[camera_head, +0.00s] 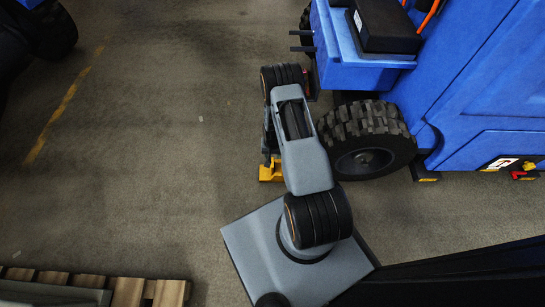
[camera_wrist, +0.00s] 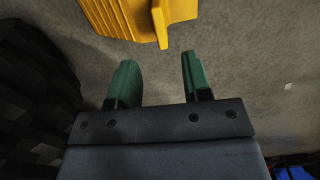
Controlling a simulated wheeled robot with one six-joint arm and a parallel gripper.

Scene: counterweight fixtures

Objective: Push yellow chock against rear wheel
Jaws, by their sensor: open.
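The yellow chock (camera_wrist: 130,18) is on the floor at the top of the wrist view, partly cut off by the frame edge. In the head view only a part of the yellow chock (camera_head: 271,171) shows, left of the rear wheel, with my arm over the rest. The rear wheel (camera_head: 366,140) is a black knobbly tyre under the blue vehicle. A dark tyre (camera_wrist: 35,95) fills the left of the wrist view. My gripper (camera_wrist: 158,72) has two green fingers, apart and empty, pointing toward the chock with a gap before it. The gripper is hidden in the head view.
The blue vehicle body (camera_head: 470,90) takes up the right side. A wooden pallet (camera_head: 130,291) lies at the bottom left. Another dark wheel (camera_head: 50,28) is at the top left. The concrete floor (camera_head: 150,150) between them is clear, with a worn yellow line.

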